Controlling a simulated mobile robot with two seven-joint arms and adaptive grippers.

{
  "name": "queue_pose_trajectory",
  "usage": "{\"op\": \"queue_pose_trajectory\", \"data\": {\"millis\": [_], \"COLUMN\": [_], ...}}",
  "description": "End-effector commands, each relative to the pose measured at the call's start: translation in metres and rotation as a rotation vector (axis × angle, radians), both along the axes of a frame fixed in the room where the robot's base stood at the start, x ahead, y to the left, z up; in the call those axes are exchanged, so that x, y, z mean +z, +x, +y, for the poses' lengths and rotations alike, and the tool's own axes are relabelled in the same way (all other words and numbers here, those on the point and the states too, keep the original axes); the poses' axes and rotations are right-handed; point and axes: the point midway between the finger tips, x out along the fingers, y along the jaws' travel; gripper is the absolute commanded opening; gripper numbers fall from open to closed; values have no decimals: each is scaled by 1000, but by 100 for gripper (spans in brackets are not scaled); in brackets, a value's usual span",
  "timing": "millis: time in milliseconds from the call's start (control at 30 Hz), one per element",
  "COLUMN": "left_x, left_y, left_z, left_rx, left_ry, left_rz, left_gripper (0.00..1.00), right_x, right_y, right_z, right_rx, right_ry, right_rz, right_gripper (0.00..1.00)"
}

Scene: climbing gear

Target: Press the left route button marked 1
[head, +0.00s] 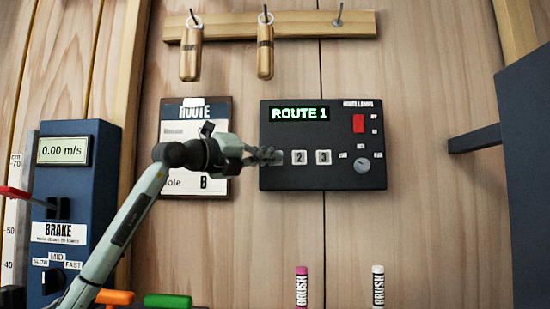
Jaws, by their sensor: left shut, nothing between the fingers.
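The dark route lamp panel (322,178) is mounted on the wooden wall. Its green display (300,114) reads "ROUTE 1". Buttons 2 (299,158) and 3 (323,157) show as pale squares in a row. My left gripper (274,157) is shut and empty, with its fingertips at the left end of this row, just left of button 2. The fingers hide most or all of the button 1 spot, and I cannot tell whether they touch it. My right gripper is not in view.
The panel also has a red switch (359,123) and a round knob (362,166). A route board (171,134) hangs behind my left arm. A blue brake box (82,190) stands left. Wooden pieces hang from a rail (221,29) above. A dark slab (528,180) is at right.

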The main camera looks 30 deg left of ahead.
Motion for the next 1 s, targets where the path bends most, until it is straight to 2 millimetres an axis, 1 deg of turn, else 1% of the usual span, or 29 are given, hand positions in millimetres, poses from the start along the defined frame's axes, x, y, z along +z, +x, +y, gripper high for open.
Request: {"op": "queue_pose_trajectory", "data": {"millis": [333, 700, 1000], "left_x": [0, -1, 0], "left_y": [0, -13, -14], "left_z": [0, -7, -8], "left_rx": [1, 1, 1], "left_ry": [0, 1, 0], "left_rz": [0, 0, -1], "left_gripper": [0, 0, 0], "right_x": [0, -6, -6], "right_y": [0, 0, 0], "right_z": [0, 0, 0], "right_rx": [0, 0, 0], "right_ry": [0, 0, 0], "right_rz": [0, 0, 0], "right_gripper": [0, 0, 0]}}
